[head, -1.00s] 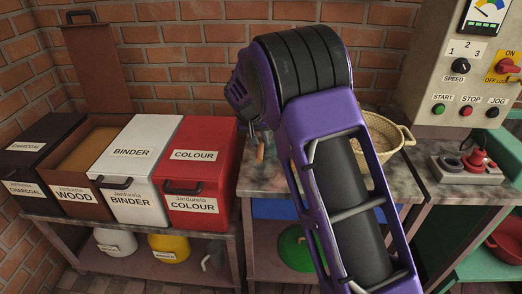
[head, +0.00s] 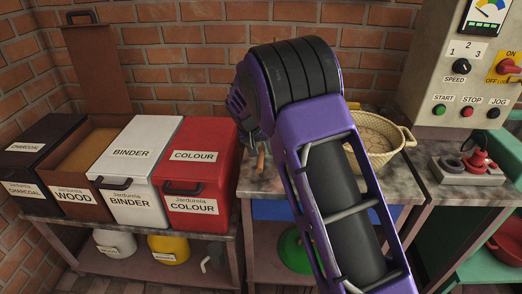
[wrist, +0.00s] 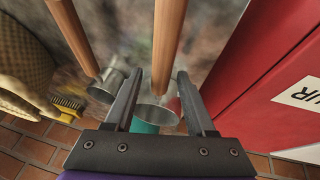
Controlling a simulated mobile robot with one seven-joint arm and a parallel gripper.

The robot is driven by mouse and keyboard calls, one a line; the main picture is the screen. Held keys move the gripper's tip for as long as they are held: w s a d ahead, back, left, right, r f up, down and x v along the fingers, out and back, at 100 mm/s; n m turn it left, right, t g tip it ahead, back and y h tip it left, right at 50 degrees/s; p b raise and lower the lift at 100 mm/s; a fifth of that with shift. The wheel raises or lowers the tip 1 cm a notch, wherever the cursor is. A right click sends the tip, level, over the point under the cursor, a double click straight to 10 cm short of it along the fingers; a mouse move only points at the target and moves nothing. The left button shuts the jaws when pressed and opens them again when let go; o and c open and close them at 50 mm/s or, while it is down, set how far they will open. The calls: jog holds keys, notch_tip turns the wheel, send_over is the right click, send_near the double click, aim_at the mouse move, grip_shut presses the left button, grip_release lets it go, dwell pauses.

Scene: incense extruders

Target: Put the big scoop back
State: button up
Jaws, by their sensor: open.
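In the wrist view a scoop (wrist: 157,112) with a wooden handle and round metal cup lies between my gripper's fingers (wrist: 160,75). The gripper is open, with a finger on each side of the handle; whether either touches it I cannot tell. A second wooden-handled scoop (wrist: 108,80) with a metal cup is to the left, outside the fingers. Which scoop is the big one is not clear.
A wicker basket (head: 400,152) stands on the worktop (head: 405,185), right of my arm. The red COLOUR box (head: 203,142) is close on the left, and beside the fingers in the wrist view. A yellow brush (wrist: 66,106) lies near the basket. The brick wall is behind.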

jog(key=p+v, duration=0.1)
jog(key=v, duration=1.1)
jog(key=shift+w+r, duration=0.1)
